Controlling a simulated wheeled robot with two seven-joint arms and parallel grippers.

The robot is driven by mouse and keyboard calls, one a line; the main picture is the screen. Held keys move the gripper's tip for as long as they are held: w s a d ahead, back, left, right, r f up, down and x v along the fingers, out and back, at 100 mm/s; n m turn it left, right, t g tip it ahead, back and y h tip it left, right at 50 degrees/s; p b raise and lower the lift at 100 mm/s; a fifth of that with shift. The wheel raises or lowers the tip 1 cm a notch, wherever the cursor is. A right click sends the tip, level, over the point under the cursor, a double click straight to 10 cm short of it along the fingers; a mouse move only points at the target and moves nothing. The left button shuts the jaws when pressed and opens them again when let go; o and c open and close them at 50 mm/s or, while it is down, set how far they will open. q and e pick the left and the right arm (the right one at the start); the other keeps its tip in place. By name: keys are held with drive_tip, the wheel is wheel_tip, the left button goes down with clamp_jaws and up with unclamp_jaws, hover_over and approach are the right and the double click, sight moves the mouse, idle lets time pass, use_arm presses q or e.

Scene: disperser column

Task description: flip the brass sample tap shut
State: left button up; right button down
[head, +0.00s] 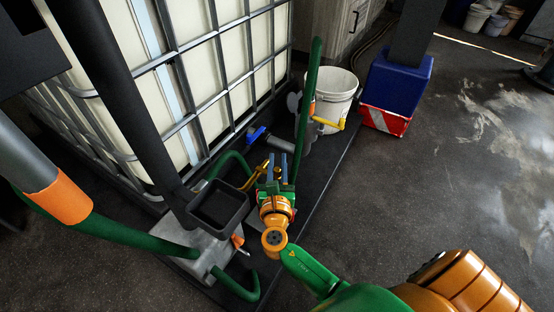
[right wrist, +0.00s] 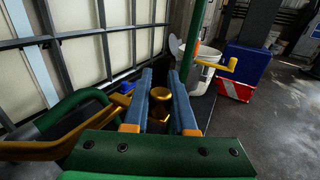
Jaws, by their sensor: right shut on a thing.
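The brass sample tap shows in the right wrist view as a rounded gold piece (right wrist: 160,95) between the fingers. My right gripper (head: 277,164) is low beside the caged tank in the head view. In the right wrist view its two blue-grey fingers (right wrist: 163,103) lie on either side of the brass piece and are shut on it. My left gripper is not in view.
A white caged tank (head: 190,80) stands behind on a dark base. A blue-handled valve (head: 257,134), a green hose (head: 308,100) with a yellow lever (head: 328,122) and a white bucket (head: 335,90) are near. A black hopper (head: 218,208) stands left. The floor at right is open.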

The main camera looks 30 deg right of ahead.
sight(276, 175)
drive_tip(key=shift+s+m+g+h, duration=0.1)
drive_tip(key=shift+m+g+h, duration=0.2)
drive_tip(key=shift+h, duration=0.1)
drive_tip(key=c, duration=0.7)
unclamp_jaws()
drive_tip(key=shift+c, duration=0.2)
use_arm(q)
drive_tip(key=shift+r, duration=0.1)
use_arm(e)
drive_tip(key=shift+s+a, duration=0.1)
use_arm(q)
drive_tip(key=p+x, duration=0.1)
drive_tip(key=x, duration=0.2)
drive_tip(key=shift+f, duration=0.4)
use_arm(e)
drive_tip(key=v, duration=0.7)
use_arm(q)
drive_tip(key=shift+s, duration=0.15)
use_arm(e)
drive_tip(key=shift+f, duration=0.1)
